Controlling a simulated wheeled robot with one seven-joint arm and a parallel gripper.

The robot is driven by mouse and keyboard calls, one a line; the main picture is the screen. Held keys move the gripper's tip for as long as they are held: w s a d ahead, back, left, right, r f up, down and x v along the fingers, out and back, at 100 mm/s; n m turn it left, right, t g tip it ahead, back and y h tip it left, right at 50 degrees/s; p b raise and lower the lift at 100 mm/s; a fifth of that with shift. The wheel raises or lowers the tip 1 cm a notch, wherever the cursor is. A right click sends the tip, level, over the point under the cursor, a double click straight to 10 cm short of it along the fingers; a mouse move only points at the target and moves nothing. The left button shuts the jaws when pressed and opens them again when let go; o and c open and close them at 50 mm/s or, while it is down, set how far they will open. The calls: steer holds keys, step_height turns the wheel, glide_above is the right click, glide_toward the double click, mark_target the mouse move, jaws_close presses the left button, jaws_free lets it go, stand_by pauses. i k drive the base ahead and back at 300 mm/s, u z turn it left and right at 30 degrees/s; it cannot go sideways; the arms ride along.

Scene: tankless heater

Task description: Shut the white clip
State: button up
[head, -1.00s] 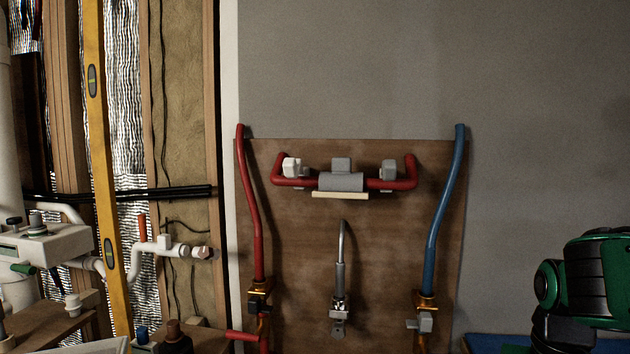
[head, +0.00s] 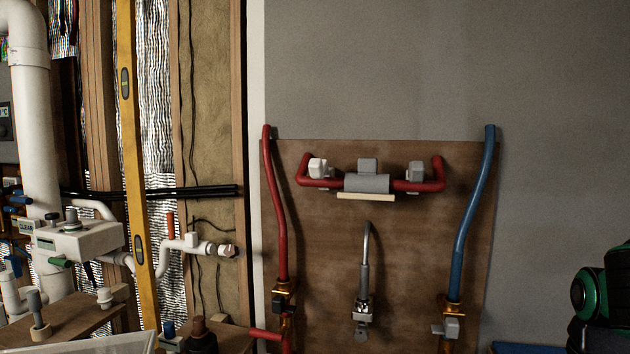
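The white clip (head: 318,168) sits on the left part of the red horizontal pipe (head: 322,184), high on the brown board. It looks like a small white block, and whether it is open or shut is too small to tell. A grey clip (head: 415,171) sits on the right part of the same pipe. A grey cylinder (head: 367,183) with a block on top is between them. My gripper is not in view.
A red pipe (head: 276,220) and a blue pipe (head: 473,210) stand on the brown board (head: 325,255). A metal spout (head: 364,270) is between them. White pipes (head: 32,110) and a yellow level (head: 131,130) are at the left. A green and black object (head: 605,295) is at the lower right.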

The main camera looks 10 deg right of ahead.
mark_target(318, 167)
steer(key=z, duration=1.1)
steer(key=k, duration=1.3)
steer(key=u, duration=1)
steer(key=i, duration=1)
steer(key=z, duration=0.05)
